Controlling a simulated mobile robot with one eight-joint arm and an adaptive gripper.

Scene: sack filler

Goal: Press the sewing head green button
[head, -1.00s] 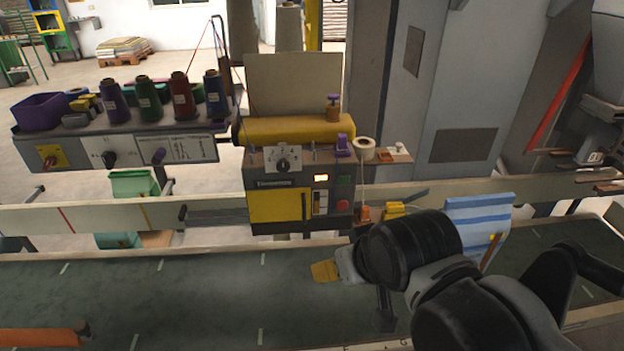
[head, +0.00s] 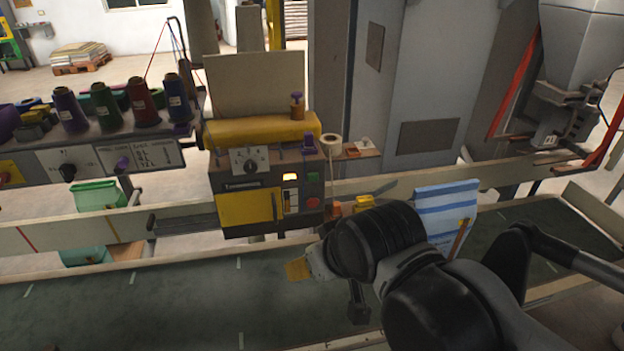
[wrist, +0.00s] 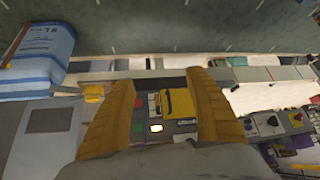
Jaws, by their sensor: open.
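The sewing head (head: 247,205) is a dark and yellow machine box at the middle of the head view. Its green button (head: 313,177) is at the right of its front, above a red button (head: 313,203). My gripper (head: 298,269) is in front of and below the box, apart from it, with a yellow fingertip showing. In the wrist view my gripper (wrist: 160,80) is open and empty, its two yellow fingers spread. The upside-down sewing head (wrist: 178,103) shows between them, with the green button (wrist: 138,127) near the left finger.
A conveyor belt (head: 150,300) runs below my arm, with a rail (head: 110,228) behind it. A blue-and-white striped sack (head: 446,212) stands right of the sewing head. Thread cones (head: 105,107) stand on a shelf at left.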

